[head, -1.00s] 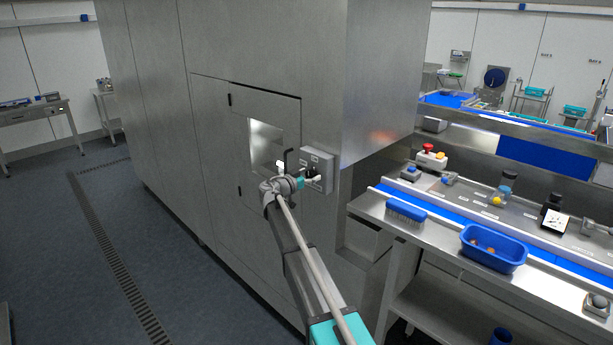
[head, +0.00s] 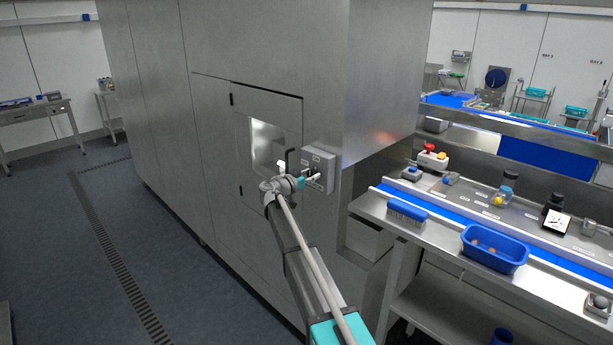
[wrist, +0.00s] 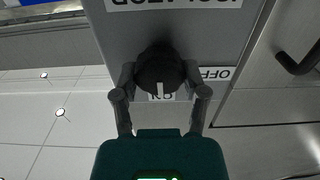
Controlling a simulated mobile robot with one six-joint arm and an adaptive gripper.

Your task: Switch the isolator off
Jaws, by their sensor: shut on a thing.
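The isolator is a grey box (head: 325,158) on the steel cabinet's front, near its right corner. In the wrist view, upside down, the box (wrist: 205,38) carries an ISOLATOR label (wrist: 172,3) and a round black knob (wrist: 158,60). The knob's white mark points at the ON label (wrist: 153,97), which is partly covered. The OFF label (wrist: 217,73) is to the right in that picture. My gripper (wrist: 160,76) is shut on the knob, one finger on each side. In the head view my gripper (head: 313,177) reaches the box front and hides part of the knob.
To the right, a bench holds a blue brush (head: 407,211), a blue tub (head: 494,263) and a red emergency button (head: 428,147). The floor at left is clear.

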